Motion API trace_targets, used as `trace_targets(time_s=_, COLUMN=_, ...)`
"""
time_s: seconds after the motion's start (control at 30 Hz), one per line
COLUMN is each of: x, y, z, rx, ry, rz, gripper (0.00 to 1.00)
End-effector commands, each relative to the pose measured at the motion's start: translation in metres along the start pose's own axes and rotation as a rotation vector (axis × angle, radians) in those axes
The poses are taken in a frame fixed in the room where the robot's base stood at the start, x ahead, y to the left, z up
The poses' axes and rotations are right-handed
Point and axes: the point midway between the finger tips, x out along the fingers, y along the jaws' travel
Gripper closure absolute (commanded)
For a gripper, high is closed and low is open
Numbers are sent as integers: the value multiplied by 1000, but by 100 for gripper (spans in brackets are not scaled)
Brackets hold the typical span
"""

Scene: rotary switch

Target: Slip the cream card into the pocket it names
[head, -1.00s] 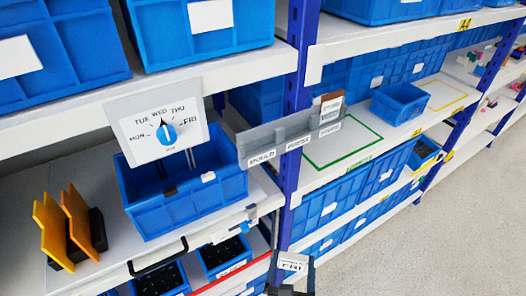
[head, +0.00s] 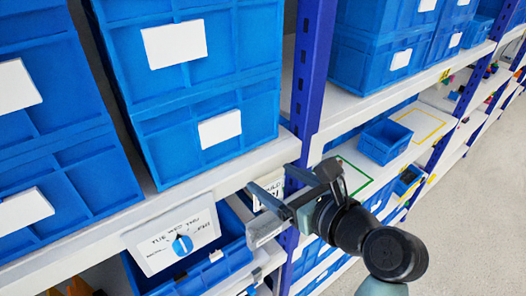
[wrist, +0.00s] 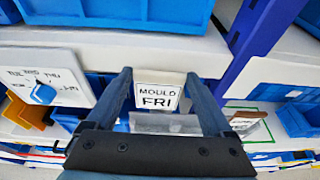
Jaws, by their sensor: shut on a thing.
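My gripper (wrist: 158,88) is shut on the cream card (wrist: 158,97), which reads MOULD FRI and faces the wrist camera. In the head view my gripper (head: 258,212) reaches in from the right, and the card (head: 268,196) shows partly between its fingers. In the wrist view a clear grey pocket strip (wrist: 165,124) lies just below the card; I cannot tell whether they touch. The strip's labels are not readable now. A brown card (wrist: 247,120) stands at the strip's right part. The day dial (head: 182,243) is on a white plate to the left; its setting is unclear.
A shelf edge with blue bins (head: 220,130) runs above the gripper. A blue-violet upright (head: 308,80) stands close to the right of it. A blue bin (head: 165,285) sits below the dial plate. A small blue bin (head: 385,142) stands farther along the shelf.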

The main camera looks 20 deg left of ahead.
Motion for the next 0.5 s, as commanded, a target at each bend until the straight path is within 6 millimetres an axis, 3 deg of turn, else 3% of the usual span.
trace_targets(time_s=0.13, x=-6, y=2, z=8, rx=-5, ry=0, rz=24, gripper=66)
trace_targets(time_s=0.5, x=-2, y=2, z=-3, rx=-7, ry=0, rz=24, gripper=66)
